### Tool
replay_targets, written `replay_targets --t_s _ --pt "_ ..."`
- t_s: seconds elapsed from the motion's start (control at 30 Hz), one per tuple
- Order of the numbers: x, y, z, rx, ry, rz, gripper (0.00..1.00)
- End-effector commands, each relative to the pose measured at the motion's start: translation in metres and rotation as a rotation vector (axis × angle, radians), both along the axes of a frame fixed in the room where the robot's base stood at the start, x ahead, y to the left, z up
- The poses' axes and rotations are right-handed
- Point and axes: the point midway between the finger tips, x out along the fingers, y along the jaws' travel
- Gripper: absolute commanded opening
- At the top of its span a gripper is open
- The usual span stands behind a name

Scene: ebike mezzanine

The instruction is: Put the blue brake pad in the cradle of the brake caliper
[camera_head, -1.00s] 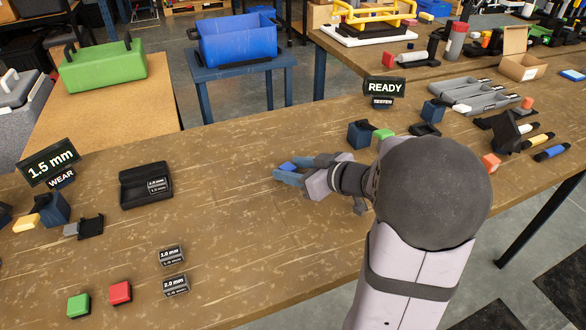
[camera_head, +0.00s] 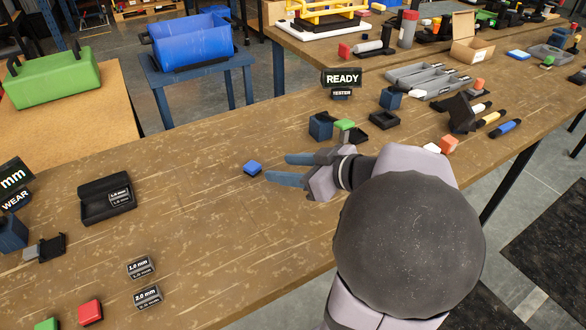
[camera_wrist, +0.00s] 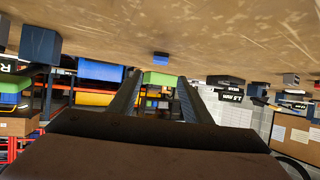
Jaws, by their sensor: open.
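The blue brake pad (camera_head: 253,168) lies on the bare wooden bench, just left of my fingertips. It also shows in the wrist view (camera_wrist: 160,58), ahead of the fingers. My gripper (camera_head: 275,168) is open and empty, low over the bench, its two blue fingers pointing left toward the pad with a small gap. The wrist view looks upside down and shows both fingers (camera_wrist: 160,85) spread apart. I cannot tell for sure which part is the brake caliper. A small black open-topped holder (camera_head: 384,119) stands right of a green block (camera_head: 344,125).
A black open case (camera_head: 108,200) lies left. Red (camera_head: 90,311) and green blocks (camera_head: 47,324) and two thickness labels (camera_head: 148,297) are at front left. The bench between is clear.

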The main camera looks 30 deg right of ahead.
Motion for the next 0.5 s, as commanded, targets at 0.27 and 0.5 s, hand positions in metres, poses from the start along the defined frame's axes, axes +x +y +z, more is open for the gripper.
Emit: replay_targets --t_s 0.27,0.5 --pt "-0.015 -0.006 0.008 0.0 0.001 0.0 0.45" --pt "-0.015 -0.006 0.008 0.0 0.001 0.0 0.48"
